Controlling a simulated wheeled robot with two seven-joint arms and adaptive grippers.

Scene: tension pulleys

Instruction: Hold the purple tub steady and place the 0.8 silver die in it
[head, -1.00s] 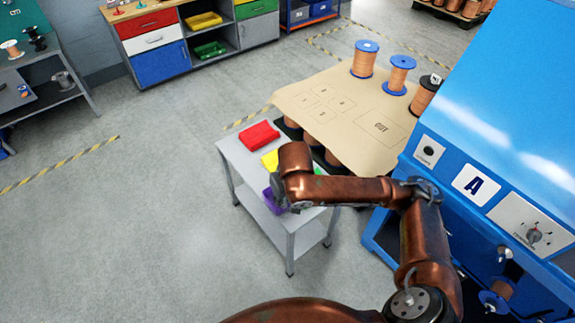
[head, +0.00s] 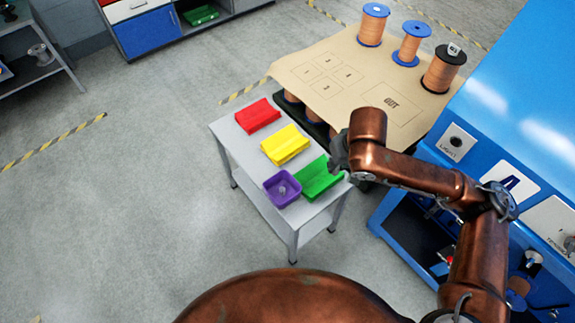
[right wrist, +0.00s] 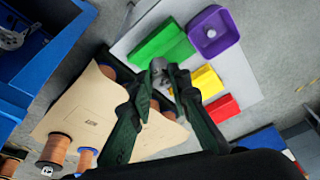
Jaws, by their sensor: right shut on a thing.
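The purple tub (head: 270,195) stands upright at the near corner of a small grey table; it also shows in the right wrist view (right wrist: 198,42). A small silver piece (head: 282,190) is inside it. My right gripper (head: 340,152) is beyond and to the right of the tub, above the table's right edge, apart from the tub. In the right wrist view, my right gripper (right wrist: 162,76) is shut on a small silver die (right wrist: 158,64); its size mark cannot be read. My left gripper is not in view.
Green (head: 318,182), yellow (head: 285,149) and red (head: 258,118) bins line the grey table (head: 226,136). A tan board (head: 330,105) with copper spools (head: 412,45) lies behind. A blue machine (head: 470,150) stands at the right. Floor left of the table is clear.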

